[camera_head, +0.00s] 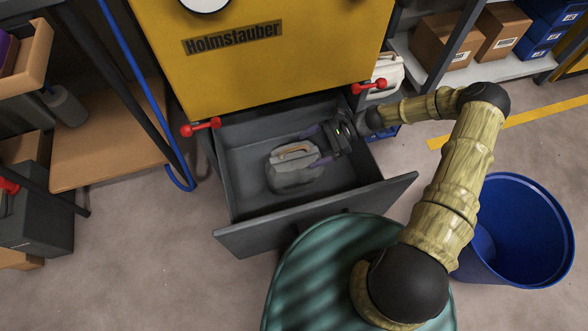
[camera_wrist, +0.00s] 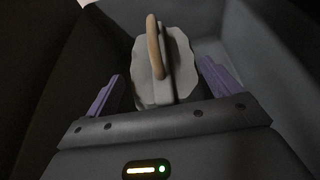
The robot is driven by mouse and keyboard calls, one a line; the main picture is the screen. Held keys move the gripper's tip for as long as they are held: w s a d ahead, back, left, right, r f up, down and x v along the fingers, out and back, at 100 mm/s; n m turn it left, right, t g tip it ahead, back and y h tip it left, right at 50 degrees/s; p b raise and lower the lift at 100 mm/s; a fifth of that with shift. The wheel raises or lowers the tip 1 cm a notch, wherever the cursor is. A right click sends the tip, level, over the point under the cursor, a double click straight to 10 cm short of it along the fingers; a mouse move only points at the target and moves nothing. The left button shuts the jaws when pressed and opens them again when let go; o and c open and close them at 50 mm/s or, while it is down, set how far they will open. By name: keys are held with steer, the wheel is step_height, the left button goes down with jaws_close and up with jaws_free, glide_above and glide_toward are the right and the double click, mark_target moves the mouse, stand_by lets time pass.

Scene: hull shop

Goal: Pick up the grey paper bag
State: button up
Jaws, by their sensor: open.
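The grey paper bag (camera_head: 292,171) sits in the open grey drawer (camera_head: 250,205) under the yellow machine, with a tan handle on top. My gripper (camera_head: 313,147) is inside the drawer, at the bag's upper right side. In the wrist view the bag (camera_wrist: 183,62) is ahead, with its curved handle upright. The two purple fingers of my gripper (camera_wrist: 163,82) stand apart, one toward each side of the bag. I cannot tell whether either finger touches it. The bag's lower part is hidden behind the gripper body in the wrist view.
The yellow machine (camera_head: 290,75) has red handles (camera_head: 200,127) beside the drawer opening. The drawer's front panel (camera_head: 320,212) is pulled out towards me. A blue bin (camera_head: 545,270) stands at the right.

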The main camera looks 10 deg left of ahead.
mark_target(305, 151)
steer(key=b+x, duration=0.1)
steer(key=x, duration=0.1)
steer(key=b+x, duration=0.1)
steer(key=b, duration=0.1)
steer(key=shift+s+a+f, duration=0.1)
steer(key=shift+a+f, duration=0.15)
steer(key=shift+f, duration=0.15)
steer(key=shift+s+a+b, duration=0.25)
steer(key=shift+a+b, duration=0.05)
steer(key=shift+a, duration=0.2)
jaws_close()
